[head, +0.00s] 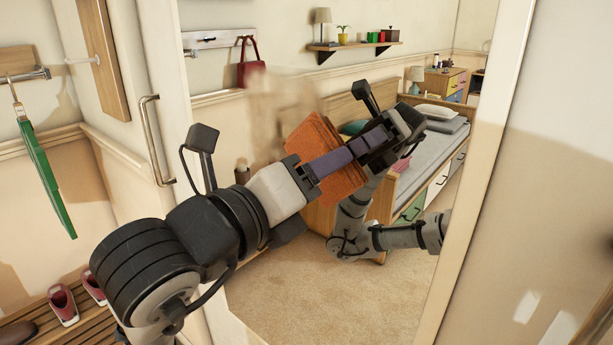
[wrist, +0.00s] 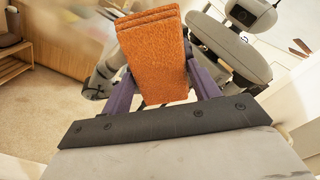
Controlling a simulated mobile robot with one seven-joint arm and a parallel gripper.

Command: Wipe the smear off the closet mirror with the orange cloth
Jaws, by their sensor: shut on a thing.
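The closet mirror (head: 330,300) fills the middle of the head view and reflects a bedroom and my own arm. The smear (head: 268,112) is a hazy beige patch on the glass, left of and above the cloth; a blurred patch (wrist: 75,28) also shows at the upper left in the wrist view. My gripper (head: 326,163) is shut on the folded orange cloth (head: 318,138). In the wrist view the cloth (wrist: 155,60) stands between the two purple fingers of my gripper (wrist: 160,85). The cloth is close to the glass and nearly meets its reflection; I cannot tell if they touch.
A metal door handle (head: 155,140) stands left of the mirror. A green item (head: 45,170) hangs from a hook at the far left. Shoes (head: 64,305) sit on a slatted wooden bench (head: 60,335) at the lower left. The bed, shelf and red bag appear as reflections.

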